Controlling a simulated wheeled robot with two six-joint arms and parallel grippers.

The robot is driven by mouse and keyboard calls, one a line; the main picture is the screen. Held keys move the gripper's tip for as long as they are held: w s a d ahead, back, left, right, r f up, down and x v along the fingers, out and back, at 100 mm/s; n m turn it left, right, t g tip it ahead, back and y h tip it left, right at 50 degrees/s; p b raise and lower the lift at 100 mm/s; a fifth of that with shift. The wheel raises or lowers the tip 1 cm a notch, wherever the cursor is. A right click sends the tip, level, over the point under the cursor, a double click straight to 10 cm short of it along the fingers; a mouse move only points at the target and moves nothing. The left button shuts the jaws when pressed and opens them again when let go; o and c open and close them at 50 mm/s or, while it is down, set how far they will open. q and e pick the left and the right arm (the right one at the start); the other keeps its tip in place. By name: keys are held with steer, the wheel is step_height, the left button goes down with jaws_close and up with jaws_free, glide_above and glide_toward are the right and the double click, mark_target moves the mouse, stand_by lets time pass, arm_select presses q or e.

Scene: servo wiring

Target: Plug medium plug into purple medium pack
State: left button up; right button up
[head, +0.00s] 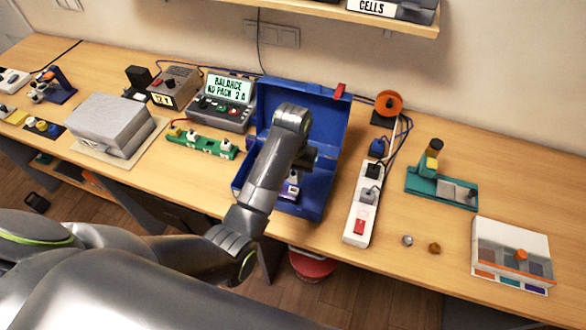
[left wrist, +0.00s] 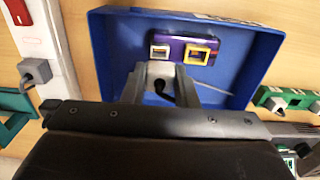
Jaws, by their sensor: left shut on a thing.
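The purple pack (left wrist: 181,58) lies in the open blue case, with one pale-rimmed socket (left wrist: 159,51) and one larger yellow-rimmed socket (left wrist: 197,54). In the head view the purple pack (head: 288,191) is mostly hidden by my left arm. My left gripper (left wrist: 161,78) is shut on a plug (left wrist: 160,88) with a dark cord end, just in front of the pack and closest to the pale socket. I cannot tell whether the plug touches the socket. In the head view my left gripper (head: 301,163) is inside the case, its fingertips mostly hidden. My right gripper is not in view.
The blue case (head: 329,125) has raised walls around my gripper. A white power strip (head: 359,211) stands to its right, a green strip (head: 204,145) and a tester (head: 223,103) to its left. Two small nuts (head: 420,244) lie on the bare table at right.

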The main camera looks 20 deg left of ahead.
arm_select(q)
steer(key=shift+f, duration=1.05)
steer(key=shift+p, duration=0.35)
stand_by(0.8)
steer(key=shift+p, duration=0.45)
steer(key=shift+f+b, duration=0.65)
steer(key=shift+f, duration=0.7)
